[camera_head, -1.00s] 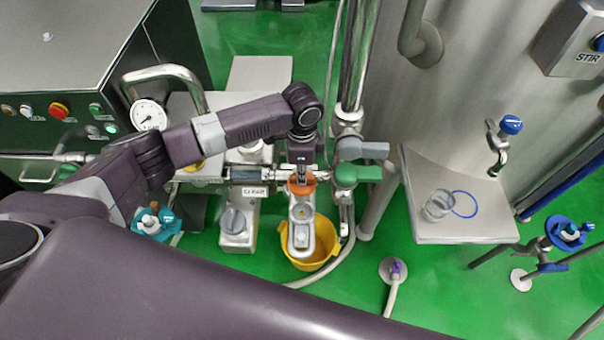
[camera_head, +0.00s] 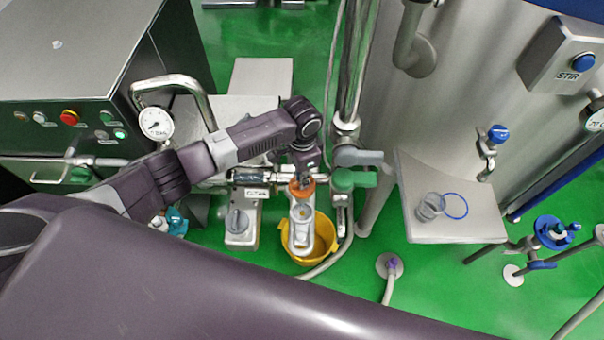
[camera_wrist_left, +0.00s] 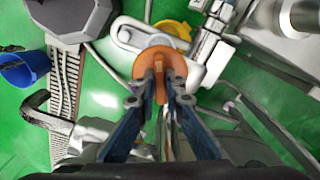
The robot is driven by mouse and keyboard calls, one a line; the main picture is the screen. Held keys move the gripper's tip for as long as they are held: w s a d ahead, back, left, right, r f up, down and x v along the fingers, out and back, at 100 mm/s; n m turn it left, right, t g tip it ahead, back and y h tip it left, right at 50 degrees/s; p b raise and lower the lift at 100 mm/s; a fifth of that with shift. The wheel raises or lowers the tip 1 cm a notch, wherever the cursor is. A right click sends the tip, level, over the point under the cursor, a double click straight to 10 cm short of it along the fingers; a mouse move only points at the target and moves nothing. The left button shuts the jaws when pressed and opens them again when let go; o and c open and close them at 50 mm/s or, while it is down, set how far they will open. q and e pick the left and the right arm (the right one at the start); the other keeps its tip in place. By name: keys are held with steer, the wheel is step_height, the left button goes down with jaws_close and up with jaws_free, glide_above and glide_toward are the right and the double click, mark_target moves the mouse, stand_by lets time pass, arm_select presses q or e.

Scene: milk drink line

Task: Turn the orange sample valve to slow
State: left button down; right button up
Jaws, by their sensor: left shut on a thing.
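The orange sample valve (camera_head: 302,188) sits on the pipe line above a yellow bucket (camera_head: 318,243). In the left wrist view the valve's round orange knob (camera_wrist_left: 144,66) shows a raised bar across its middle. My left gripper (camera_wrist_left: 160,83) is shut on that bar, one finger on each side; its fingertips cover part of the knob. In the head view the left gripper (camera_head: 301,172) reaches down onto the valve from above. Any marking for slow is too small or hidden to read. My right gripper is not in view.
A green-handled valve (camera_head: 354,179) and a grey handle (camera_head: 357,157) stand close to the right. A shelf (camera_head: 455,228) holds a clear beaker (camera_head: 430,207) and a blue ring (camera_head: 454,205). A pressure gauge (camera_head: 156,124) and control cabinet stand left.

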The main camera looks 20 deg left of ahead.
arm_select(q)
steer(key=shift+r+n, duration=0.15)
steer(key=shift+n, duration=0.35)
steer(key=shift+w, duration=0.1)
steer(key=c, duration=2)
jaws_free()
step_height(320, 180, up, 12)
steer(key=shift+f, duration=0.1)
